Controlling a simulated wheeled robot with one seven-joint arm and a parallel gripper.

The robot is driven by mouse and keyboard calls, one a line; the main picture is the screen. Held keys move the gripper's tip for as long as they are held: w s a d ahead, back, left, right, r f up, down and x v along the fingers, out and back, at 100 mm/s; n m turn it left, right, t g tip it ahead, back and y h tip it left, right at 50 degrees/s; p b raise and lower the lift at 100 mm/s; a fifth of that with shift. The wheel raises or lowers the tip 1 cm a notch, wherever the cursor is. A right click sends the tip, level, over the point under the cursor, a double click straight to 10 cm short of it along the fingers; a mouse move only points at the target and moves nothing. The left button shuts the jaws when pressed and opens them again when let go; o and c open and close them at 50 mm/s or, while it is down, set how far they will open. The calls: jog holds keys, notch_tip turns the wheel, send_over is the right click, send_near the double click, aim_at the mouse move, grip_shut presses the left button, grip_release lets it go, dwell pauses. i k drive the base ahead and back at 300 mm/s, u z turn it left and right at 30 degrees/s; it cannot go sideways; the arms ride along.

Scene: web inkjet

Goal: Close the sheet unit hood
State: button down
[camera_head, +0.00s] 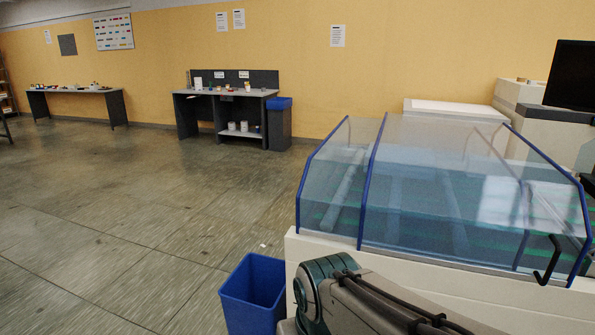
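The sheet unit hood (440,195) is a clear, bluish cover with dark blue edges, on the right side of the head view. It sits over a white machine body (400,272), and green strips and rollers show through it. Its front lower edge appears close to the body, but I cannot tell whether it is fully down. A dark hooked piece (547,262) stands at its front right corner. My arm crosses the bottom of the view in front of the machine. My gripper is not in view.
A blue bin (253,295) stands on the floor left of the machine. A dark monitor (572,76) is at the back right. A workbench (225,108) with a blue-topped bin (279,122) and a long table (78,92) stand along the far wall. The floor at left is clear.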

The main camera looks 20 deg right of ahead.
aim_at(545, 279)
jog(key=u, duration=0.15)
jog(key=i, duration=0.7)
jog(key=z, duration=0.75)
jog(key=i, duration=0.55)
jog(key=z, duration=0.65)
